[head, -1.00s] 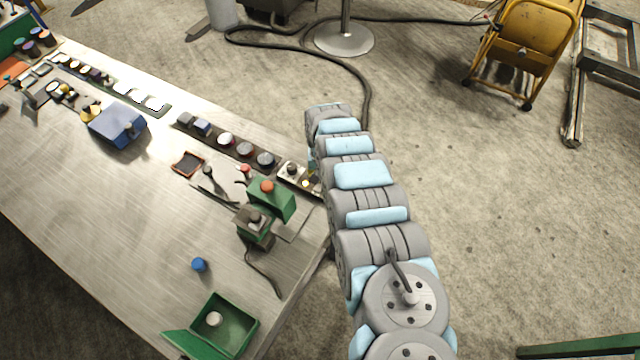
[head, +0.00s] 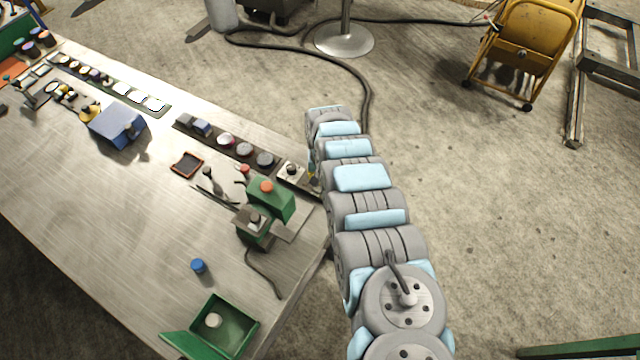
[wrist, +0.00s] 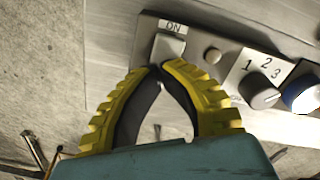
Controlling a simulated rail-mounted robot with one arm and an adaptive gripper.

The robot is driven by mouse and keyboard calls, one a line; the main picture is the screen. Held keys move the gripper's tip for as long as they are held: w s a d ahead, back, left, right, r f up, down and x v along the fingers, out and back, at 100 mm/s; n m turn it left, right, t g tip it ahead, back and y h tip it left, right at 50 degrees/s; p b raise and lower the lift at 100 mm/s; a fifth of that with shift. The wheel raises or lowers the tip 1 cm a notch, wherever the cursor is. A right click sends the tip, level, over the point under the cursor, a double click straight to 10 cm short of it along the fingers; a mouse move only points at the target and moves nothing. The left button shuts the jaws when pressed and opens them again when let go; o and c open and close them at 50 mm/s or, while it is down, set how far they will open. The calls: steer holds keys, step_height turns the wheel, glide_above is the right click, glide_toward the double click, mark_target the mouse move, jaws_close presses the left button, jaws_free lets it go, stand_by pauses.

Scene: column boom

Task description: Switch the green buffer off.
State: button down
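A green machine (head: 272,200) with an orange-red top, which looks like the buffer, stands near the table's right edge. A smaller green block (head: 254,224) with a grey top stands beside it. My gripper (wrist: 157,70) has its yellow-ribbed fingers together at the tips, with nothing seen between them. The tips are at the lower edge of a pale rocker switch (wrist: 168,48) labelled ON. I cannot tell if they touch it. The switch sits on a light panel (wrist: 206,78), which looks like the small panel (head: 290,171) behind the green machine. My arm mostly hides the gripper in the head view.
The panel also carries a round button (wrist: 212,55), a 1-2-3 knob (wrist: 259,91) and a blue knob (wrist: 301,94). A row of knobs (head: 244,150) lies left of it. A green open box (head: 238,318) and blue cap (head: 198,266) are nearer.

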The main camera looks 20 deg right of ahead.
steer(key=shift+r+p, duration=2.9)
steer(key=shift+r, duration=0.65)
steer(key=shift+f, duration=0.1)
